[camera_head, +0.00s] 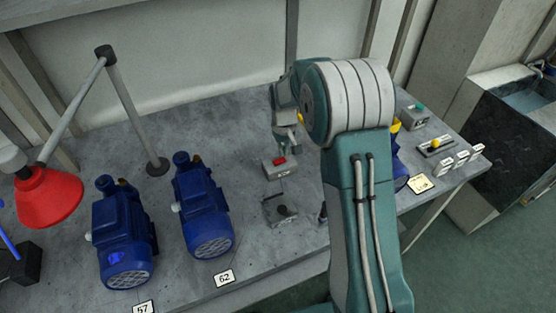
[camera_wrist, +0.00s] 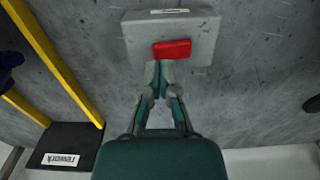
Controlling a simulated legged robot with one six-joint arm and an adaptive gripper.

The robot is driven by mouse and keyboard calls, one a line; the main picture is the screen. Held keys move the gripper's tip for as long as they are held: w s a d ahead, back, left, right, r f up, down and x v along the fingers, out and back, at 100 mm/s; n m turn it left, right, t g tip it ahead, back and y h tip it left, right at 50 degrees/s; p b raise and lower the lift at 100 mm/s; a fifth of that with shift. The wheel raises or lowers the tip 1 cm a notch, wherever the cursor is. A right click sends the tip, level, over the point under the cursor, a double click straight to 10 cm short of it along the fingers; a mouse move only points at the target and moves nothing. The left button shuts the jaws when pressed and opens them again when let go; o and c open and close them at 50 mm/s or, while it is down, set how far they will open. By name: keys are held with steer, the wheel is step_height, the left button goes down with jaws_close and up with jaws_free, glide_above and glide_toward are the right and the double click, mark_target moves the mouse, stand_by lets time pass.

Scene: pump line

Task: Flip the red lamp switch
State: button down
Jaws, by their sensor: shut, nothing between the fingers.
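The red switch (camera_head: 279,161) sits on a small grey box (camera_head: 273,172) on the bench, left of my arm. In the wrist view the red rocker (camera_wrist: 172,49) lies on the lower edge of the grey box (camera_wrist: 200,32), straight ahead of my fingertips. My gripper (camera_wrist: 160,69) is shut and empty, its tips just below the rocker in the picture; I cannot tell whether they touch it. In the head view the gripper is partly hidden by my arm. A lamp with a red shade (camera_head: 48,196) hangs at the left.
Two blue pumps (camera_head: 123,235) (camera_head: 203,205) stand on the left of the bench. A grey fixture (camera_head: 279,210) lies in front of the switch box. Boxes with a green button (camera_head: 419,106) and a yellow knob (camera_head: 435,143) are at right. Yellow bars (camera_wrist: 62,62) run left in the wrist view.

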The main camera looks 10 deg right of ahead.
mark_target(283, 158)
steer(key=shift+f, duration=0.95)
stand_by(0.6)
steer(key=shift+r, duration=3.55)
steer(key=shift+r, duration=0.15)
steer(key=s+r+t, duration=0.1)
steer(key=s+r, duration=0.6)
steer(key=r, duration=0.2)
steer(key=s+r+m+t, duration=0.1)
steer(key=s+r+t, duration=0.1)
steer(key=s, duration=1)
steer(key=s+r+m+t, duration=0.1)
steer(key=s+r, duration=0.4)
steer(key=s, duration=0.7)
steer(key=shift+t, duration=0.8)
steer(key=shift+s+a, duration=0.1)
steer(key=shift+a, duration=0.05)
